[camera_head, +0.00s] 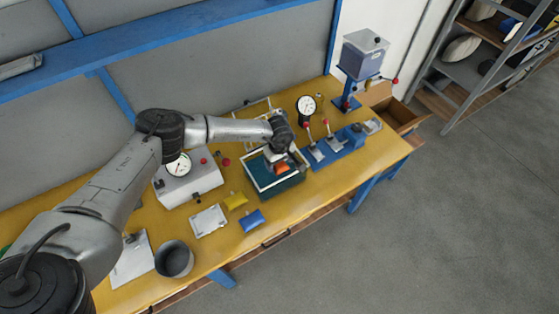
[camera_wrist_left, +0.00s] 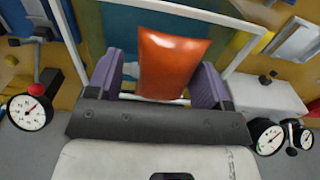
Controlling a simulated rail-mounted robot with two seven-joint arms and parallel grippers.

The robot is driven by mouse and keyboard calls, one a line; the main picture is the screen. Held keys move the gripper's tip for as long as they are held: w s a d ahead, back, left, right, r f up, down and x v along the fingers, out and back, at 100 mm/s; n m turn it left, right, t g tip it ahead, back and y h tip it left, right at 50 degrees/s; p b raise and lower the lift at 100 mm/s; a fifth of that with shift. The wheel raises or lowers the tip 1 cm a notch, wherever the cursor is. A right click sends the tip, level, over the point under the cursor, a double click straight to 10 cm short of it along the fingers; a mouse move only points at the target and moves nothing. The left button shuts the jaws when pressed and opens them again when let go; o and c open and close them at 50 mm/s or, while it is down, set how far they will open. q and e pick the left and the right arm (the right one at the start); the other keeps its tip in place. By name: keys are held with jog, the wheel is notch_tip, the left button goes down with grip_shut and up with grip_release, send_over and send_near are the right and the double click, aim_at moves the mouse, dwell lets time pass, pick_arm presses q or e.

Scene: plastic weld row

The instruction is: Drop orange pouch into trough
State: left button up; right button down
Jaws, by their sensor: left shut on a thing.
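The orange pouch (camera_head: 281,168) is held in my left gripper (camera_head: 278,158) over the dark green trough with a white rim (camera_head: 284,190). In the left wrist view the pouch (camera_wrist_left: 172,58) stands up between the purple fingers of the gripper (camera_wrist_left: 160,82), which are shut on its lower end. A white bar that looks like the trough's rim (camera_wrist_left: 205,14) crosses behind it. In the head view the pouch lies inside the rim's outline; how high it is above the trough floor I cannot tell. My right gripper is not in view.
A yellow pouch (camera_head: 235,201) and a blue pouch (camera_head: 252,220) lie in front of the trough on the yellow bench (camera_head: 330,195). A grey gauge box (camera_head: 190,184) stands left, a blue lever fixture (camera_head: 335,150) right. A grey cup (camera_head: 174,259) stands near the front edge.

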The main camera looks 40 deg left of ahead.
pick_arm(q)
jog(key=shift+f+b, duration=0.6)
jog(key=shift+f, duration=0.05)
jog(key=o, duration=0.9)
jog(key=shift+r, duration=0.1)
